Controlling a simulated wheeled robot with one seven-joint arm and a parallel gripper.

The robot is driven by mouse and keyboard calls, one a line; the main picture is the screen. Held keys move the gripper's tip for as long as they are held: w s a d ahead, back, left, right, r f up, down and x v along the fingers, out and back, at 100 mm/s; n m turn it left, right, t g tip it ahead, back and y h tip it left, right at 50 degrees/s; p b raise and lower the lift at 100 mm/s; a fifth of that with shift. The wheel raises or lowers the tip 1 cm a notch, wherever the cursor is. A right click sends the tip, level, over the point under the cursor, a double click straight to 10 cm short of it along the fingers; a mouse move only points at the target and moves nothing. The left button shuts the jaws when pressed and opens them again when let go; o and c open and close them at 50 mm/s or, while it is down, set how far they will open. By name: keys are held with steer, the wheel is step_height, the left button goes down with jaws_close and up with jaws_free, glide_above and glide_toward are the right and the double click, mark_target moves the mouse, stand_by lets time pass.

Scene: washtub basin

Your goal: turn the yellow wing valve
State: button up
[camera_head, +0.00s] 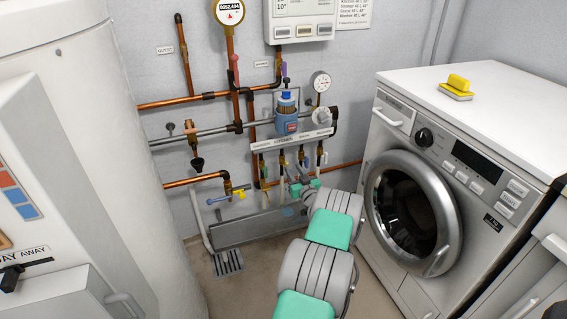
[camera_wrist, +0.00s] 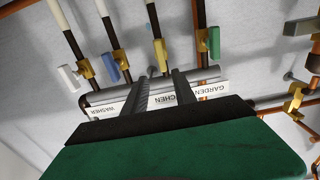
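A bright yellow wing-like handle (camera_head: 239,194) shows on a brass valve at the lower left of the pipework in the head view. A blue piece (camera_head: 219,200) sticks out beside it. My gripper (camera_head: 297,187) is to its right, apart from it, below the labelled manifold strip (camera_head: 291,140). In the wrist view my gripper (camera_wrist: 163,73) has two dark fingers apart with nothing held between them. They point towards the strip (camera_wrist: 160,92), whose lettering appears upside down. A brass valve (camera_wrist: 297,97) shows at the right edge; I cannot tell if it carries the yellow wing.
Several manifold valves line up past my fingers, with white (camera_wrist: 68,77), blue (camera_wrist: 110,68) and green (camera_wrist: 214,42) handles. Copper pipes (camera_head: 177,102) cross the wall. A washing machine (camera_head: 470,160) stands at the right, and a large white cylinder (camera_head: 110,150) at the left.

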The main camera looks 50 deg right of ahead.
mark_target(287, 162)
steer(key=x, duration=0.1)
steer(key=b+x, duration=0.1)
steer(key=x, duration=0.1)
steer(key=a+x, duration=0.1)
steer(key=x, duration=0.1)
steer(key=shift+w+d+f, duration=0.1)
steer(key=shift+w+f, duration=0.05)
steer(key=shift+w, duration=0.2)
steer(key=shift+w+d, duration=0.3)
jaws_close()
